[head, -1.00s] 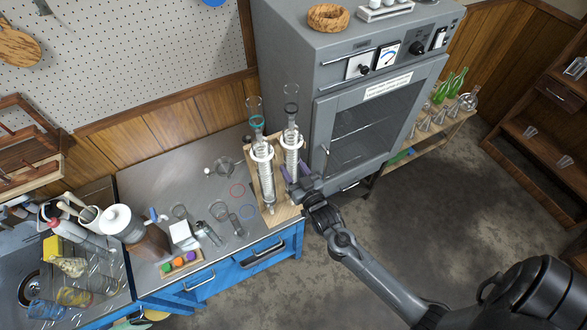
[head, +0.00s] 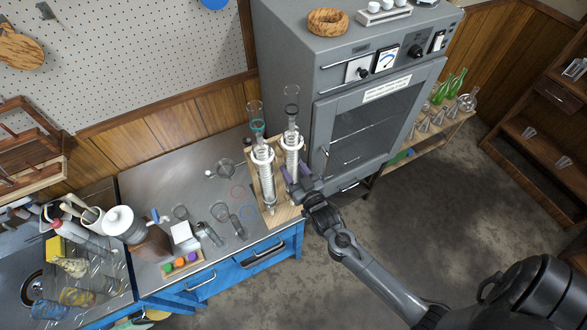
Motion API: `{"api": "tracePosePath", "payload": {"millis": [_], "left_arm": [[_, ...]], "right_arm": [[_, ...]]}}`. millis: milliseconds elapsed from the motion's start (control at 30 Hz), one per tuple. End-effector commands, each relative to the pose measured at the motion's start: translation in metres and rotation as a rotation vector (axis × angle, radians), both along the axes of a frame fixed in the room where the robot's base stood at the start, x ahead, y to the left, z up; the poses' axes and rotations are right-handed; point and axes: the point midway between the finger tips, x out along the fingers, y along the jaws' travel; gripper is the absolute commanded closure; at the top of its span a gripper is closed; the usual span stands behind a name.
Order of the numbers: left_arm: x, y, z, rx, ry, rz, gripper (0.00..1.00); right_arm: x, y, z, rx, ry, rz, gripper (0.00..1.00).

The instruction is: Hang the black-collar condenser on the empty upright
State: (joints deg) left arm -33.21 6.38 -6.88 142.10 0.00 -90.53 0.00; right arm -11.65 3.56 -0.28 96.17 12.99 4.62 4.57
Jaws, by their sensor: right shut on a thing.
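The black-collar condenser (head: 291,142), a clear coiled glass tube with a dark ring near its top, stands upright at the right of the wooden rig (head: 283,216) on the bench. A white ring shows around its upper part. Whether it hangs on its upright or only stands in front of it I cannot tell. My right gripper (head: 291,174) is shut on its lower part, coming from the right. A similar condenser with a teal collar (head: 266,177) stands upright just to its left, close to it. The uprights are mostly hidden behind the glass. My left gripper is not in view.
A grey oven (head: 345,110) stands close on the right of the rig. Glassware (head: 220,211), coloured rings (head: 247,212) and a brown bottle (head: 148,243) stand or lie to the left on the steel bench (head: 150,187). The floor at the right is open.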

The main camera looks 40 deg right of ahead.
Motion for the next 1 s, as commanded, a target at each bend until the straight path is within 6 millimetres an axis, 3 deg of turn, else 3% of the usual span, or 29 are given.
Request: {"api": "tracePosePath", "payload": {"millis": [1000], "left_arm": [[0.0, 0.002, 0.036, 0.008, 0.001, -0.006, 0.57]], "right_arm": [[-0.066, 0.014, 0.003, 0.001, -0.002, 0.001, 0.9]]}}
